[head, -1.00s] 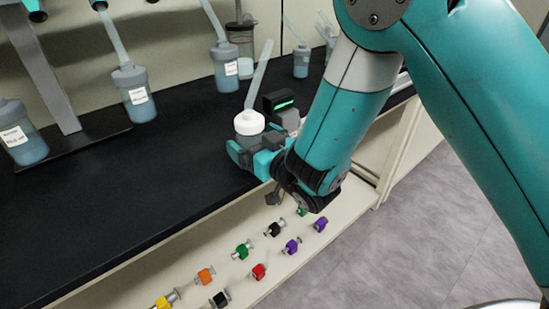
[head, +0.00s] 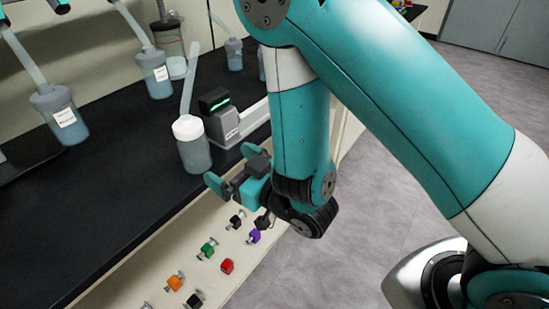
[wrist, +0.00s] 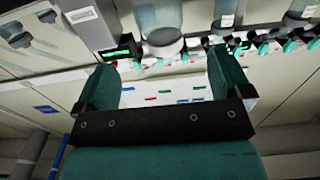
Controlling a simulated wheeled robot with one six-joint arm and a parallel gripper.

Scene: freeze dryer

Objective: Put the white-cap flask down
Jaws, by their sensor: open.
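The white-cap flask (head: 194,154) stands upright on the black bench top near its front edge, a tube rising from its white cap. My gripper (head: 232,167) is open and empty, just to the right of the flask and apart from it, its two teal fingers pointing toward the bench. In the wrist view, the gripper's fingers (wrist: 162,70) are spread wide with nothing between them.
A grey device with a green display (head: 223,120) stands right behind the flask. Grey-capped flasks (head: 63,115) hang on tubes at the left and back. Below the bench edge is a pale shelf with coloured valves, including an orange one (head: 174,283). Open floor lies at the right.

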